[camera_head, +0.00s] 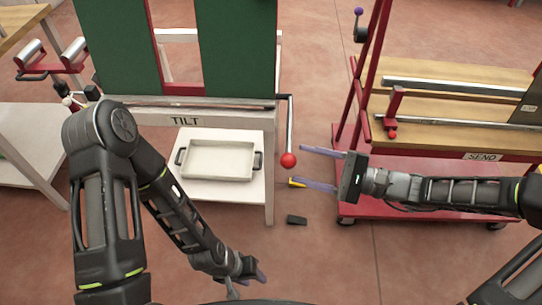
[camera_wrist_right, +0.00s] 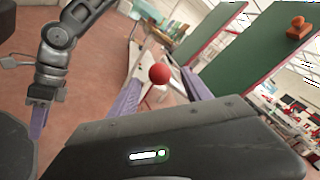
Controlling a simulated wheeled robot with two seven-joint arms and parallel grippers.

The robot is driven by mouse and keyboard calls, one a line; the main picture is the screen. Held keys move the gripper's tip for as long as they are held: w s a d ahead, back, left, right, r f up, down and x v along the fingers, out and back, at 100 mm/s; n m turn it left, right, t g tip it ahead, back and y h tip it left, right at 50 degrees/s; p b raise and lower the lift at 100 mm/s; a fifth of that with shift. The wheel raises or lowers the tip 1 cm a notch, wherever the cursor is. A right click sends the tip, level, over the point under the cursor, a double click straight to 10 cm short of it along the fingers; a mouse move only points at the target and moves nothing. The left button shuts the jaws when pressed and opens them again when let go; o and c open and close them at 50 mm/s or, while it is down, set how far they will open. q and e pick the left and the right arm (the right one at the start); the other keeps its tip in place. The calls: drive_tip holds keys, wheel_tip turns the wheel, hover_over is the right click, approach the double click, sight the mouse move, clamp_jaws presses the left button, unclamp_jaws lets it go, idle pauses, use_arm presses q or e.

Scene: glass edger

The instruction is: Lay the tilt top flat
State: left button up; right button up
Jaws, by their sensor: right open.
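The tilt top (camera_head: 238,50), with green panels, stands steeply raised on a white frame labelled TILT (camera_head: 186,120). Its panels also show in the wrist view (camera_wrist_right: 208,30). A lever with a red ball knob (camera_head: 289,160) hangs at the frame's right corner. My right gripper (camera_head: 300,165) is open, its purple fingers pointing left at the knob. The knob (camera_wrist_right: 159,74) appears between the fingers in the wrist view, near their tips, with no clear contact. My left gripper (camera_head: 257,277) is low at the front, away from the tilt top; its finger gap is unclear.
A white tray (camera_head: 247,179) sits on the shelf under the tilt frame. A red cart with wooden boards, labelled SEND (camera_head: 482,156), stands right, close behind my right arm. A dark block (camera_head: 297,220) lies on the floor. A white table (camera_head: 28,150) is at left.

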drive_tip(key=x, duration=0.7)
drive_tip(key=shift+a, duration=0.4)
drive_tip(key=shift+f, duration=0.1)
clamp_jaws()
idle(0.4)
idle(0.8)
